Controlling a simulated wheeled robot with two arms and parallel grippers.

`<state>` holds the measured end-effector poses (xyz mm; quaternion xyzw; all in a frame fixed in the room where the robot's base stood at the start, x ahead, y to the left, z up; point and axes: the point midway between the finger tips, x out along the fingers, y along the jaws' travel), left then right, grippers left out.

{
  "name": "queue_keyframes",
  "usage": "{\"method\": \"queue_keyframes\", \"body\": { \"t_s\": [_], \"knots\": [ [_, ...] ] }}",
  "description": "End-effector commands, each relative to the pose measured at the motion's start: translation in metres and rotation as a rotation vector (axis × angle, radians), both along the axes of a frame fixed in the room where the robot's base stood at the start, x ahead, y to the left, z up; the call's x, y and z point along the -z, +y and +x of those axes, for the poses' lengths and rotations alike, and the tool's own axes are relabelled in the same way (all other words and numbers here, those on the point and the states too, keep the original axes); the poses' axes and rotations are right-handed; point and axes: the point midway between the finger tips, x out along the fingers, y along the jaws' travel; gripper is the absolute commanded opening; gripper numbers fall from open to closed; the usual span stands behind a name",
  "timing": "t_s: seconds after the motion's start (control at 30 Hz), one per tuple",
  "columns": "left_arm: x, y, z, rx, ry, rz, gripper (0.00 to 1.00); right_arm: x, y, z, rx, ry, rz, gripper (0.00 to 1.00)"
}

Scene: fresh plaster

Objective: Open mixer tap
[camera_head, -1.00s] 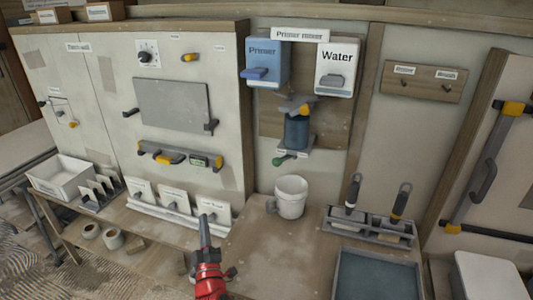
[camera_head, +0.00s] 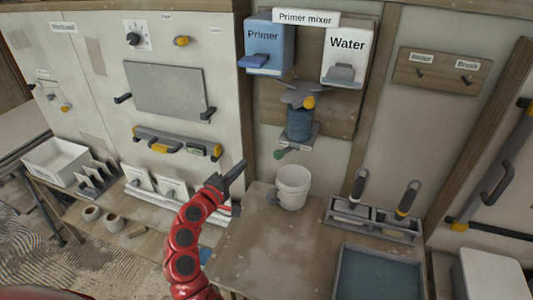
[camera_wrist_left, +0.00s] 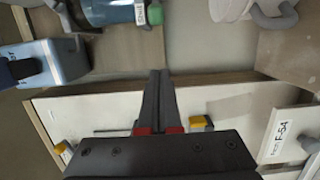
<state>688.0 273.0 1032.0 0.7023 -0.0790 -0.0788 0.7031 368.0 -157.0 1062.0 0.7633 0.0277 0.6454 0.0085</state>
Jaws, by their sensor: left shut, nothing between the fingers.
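The primer mixer hangs on the wall below two dispensers, with a dark blue vessel (camera_head: 300,126). A tap with a green knob (camera_head: 279,154) sticks out to the left under the vessel. In the left wrist view the green knob (camera_wrist_left: 155,14) is at the top edge, beside the vessel (camera_wrist_left: 112,10). A white bucket (camera_head: 292,187) stands on the bench below the tap. My left gripper (camera_head: 241,164) is shut and empty, left of the tap and apart from it; its closed fingers also show in the wrist view (camera_wrist_left: 158,74). My right gripper is not in view.
The blue primer dispenser (camera_head: 265,44) and white water dispenser (camera_head: 344,58) hang above. A tool holder (camera_head: 374,222) and blue-grey tray (camera_head: 380,275) are on the right. White cards (camera_head: 172,188) stand left of my arm. The bench (camera_head: 262,240) before the bucket is clear.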

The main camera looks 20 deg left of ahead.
Motion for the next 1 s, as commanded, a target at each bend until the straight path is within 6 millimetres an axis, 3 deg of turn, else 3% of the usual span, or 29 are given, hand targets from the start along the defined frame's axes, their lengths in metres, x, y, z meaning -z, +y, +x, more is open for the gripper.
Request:
{"method": "queue_keyframes", "body": {
  "t_s": [0.33,0.8,1.0],
  "knots": [
    [0.0,-0.003,0.008,0.002,0.002,0.0,0.0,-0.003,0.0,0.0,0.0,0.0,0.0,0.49],
    [0.0,-0.019,0.08,0.001,0.002,-0.001,0.0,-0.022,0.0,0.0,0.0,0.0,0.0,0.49],
    [-0.003,-0.028,0.096,-0.001,0.001,-0.001,0.0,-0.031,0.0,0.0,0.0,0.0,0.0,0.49]
  ]
}}
